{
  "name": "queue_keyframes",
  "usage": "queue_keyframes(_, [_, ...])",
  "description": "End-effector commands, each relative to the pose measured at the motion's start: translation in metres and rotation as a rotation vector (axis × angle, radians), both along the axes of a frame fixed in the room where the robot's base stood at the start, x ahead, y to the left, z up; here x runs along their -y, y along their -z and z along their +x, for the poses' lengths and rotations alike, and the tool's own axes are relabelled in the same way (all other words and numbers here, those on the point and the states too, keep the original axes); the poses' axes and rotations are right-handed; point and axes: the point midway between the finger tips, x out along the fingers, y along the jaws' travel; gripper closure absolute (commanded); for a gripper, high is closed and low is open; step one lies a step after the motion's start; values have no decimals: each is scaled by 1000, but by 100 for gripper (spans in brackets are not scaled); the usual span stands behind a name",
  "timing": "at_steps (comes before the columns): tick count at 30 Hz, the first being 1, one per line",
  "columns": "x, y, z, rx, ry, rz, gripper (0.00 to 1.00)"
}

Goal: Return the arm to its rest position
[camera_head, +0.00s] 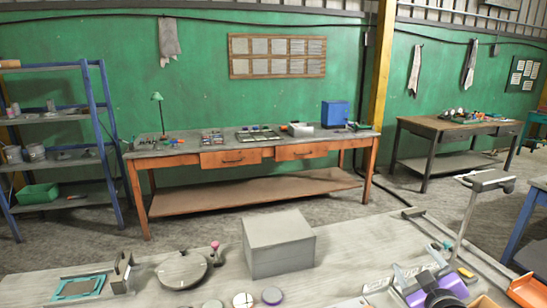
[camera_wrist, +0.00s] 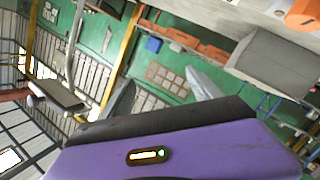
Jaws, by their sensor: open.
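My gripper (camera_wrist: 162,92) shows in the wrist view. Its two grey fingertips stand apart beyond a purple and black housing, with nothing between them. The wrist view is strongly tilted, with the wall and roof slanting across it. The arm seems to be over the right part of the near workbench (camera_head: 370,240).
A grey box (camera_head: 278,243) stands on the near workbench, also in the wrist view (camera_wrist: 275,62). Left of it are a round disc (camera_head: 182,269) and a teal tray (camera_head: 78,287). A tall stand (camera_head: 466,220) and an orange bin (camera_head: 530,289) are at right. Open floor lies beyond.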

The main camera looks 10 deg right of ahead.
Motion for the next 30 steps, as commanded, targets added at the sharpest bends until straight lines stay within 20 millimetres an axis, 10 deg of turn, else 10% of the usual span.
queue_keyframes(12, [-119, 23, -119, 362, 17, 462, 28])
queue_keyframes(30, [-211, 33, -331, 301, -86, 683, 28])
